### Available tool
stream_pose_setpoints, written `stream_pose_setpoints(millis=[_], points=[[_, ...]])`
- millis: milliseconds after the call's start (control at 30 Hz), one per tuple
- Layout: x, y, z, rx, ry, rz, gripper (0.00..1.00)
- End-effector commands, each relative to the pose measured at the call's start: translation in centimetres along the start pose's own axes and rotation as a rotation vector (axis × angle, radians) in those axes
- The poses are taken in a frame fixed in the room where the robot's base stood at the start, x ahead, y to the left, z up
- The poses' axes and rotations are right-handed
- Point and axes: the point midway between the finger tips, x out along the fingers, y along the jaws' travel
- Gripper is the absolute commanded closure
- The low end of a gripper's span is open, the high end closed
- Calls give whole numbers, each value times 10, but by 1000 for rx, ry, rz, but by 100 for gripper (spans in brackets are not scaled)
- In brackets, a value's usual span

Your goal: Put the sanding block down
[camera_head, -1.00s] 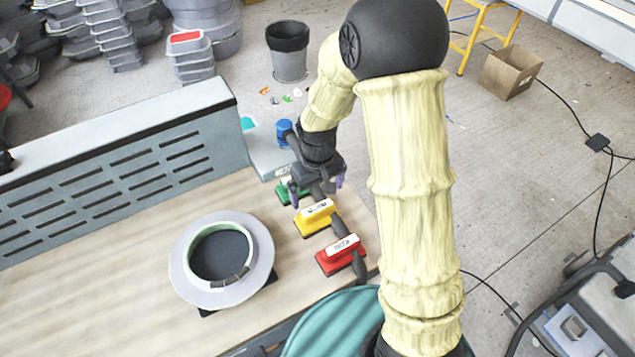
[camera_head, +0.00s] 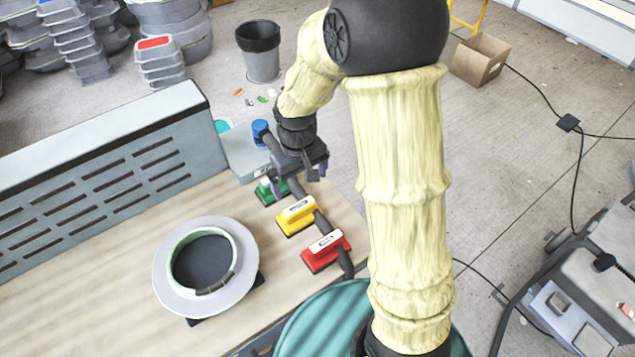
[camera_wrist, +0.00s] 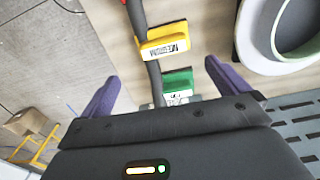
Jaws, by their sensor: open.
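A green sanding block (camera_head: 267,190) sits on the wooden bench near its far right end, partly hidden by my gripper. It also shows in the wrist view (camera_wrist: 177,82), between and beyond the purple fingers. A yellow sanding block (camera_head: 297,215) and a red sanding block (camera_head: 326,250) sit in a row nearer the front; the yellow one also shows in the wrist view (camera_wrist: 163,43). White labels mark the blocks. My gripper (camera_head: 299,180) is open above the green block, and its fingers (camera_wrist: 162,75) hold nothing. The exact gap to the block is unclear.
A round pale ring mould (camera_head: 168,282) stands on the bench (camera_head: 90,310) left of the blocks. A grey slotted panel (camera_head: 110,180) runs along the back. A dark hose-like bar (camera_head: 346,264) runs beside the blocks. A blue-topped item (camera_head: 260,130) stands behind my gripper.

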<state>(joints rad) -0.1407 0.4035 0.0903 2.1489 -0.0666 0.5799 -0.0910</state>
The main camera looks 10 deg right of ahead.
Motion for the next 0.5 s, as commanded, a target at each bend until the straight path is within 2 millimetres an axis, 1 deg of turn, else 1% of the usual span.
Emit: stream_pose_setpoints(millis=[167,333,400,500], points=[[-25,21,40,126,74,18,0],[-44,37,91,277,163,35,0],[-48,41,106,324,190,39,0],[-51,42,119,362,214,42,0]])
